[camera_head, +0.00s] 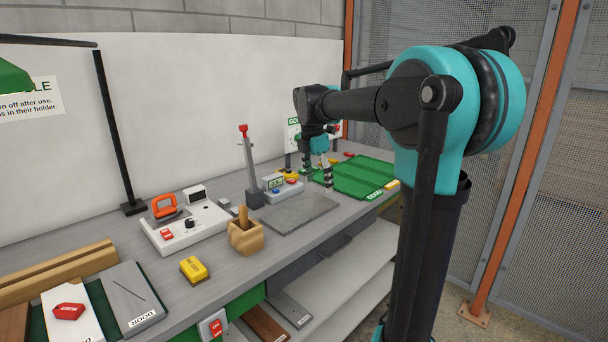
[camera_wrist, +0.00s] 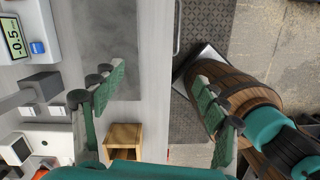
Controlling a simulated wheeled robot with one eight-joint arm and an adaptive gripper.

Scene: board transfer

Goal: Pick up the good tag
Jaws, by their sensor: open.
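A small white card with green lettering that seems to read GOOD (camera_head: 293,121) stands at the far end of the bench, partly hidden by my arm. I cannot tell whether it is the good tag. A GOOD label (camera_head: 375,194) also lies on the front edge of the green mat (camera_head: 350,177). My gripper (camera_head: 316,173) is above the far part of the bench, near the mat's left side. In the wrist view my gripper (camera_wrist: 158,100) has its green fingers wide apart with nothing between them. No tag shows clearly in the wrist view.
A grey slab (camera_head: 300,214), a wooden box (camera_head: 245,237), a display unit (camera_head: 283,188) and a red-tipped upright lever (camera_head: 248,165) stand left of my gripper. A white panel device (camera_head: 186,226) and a yellow block (camera_head: 194,269) are nearer. The bench's front edge (camera_wrist: 157,60) drops to the floor.

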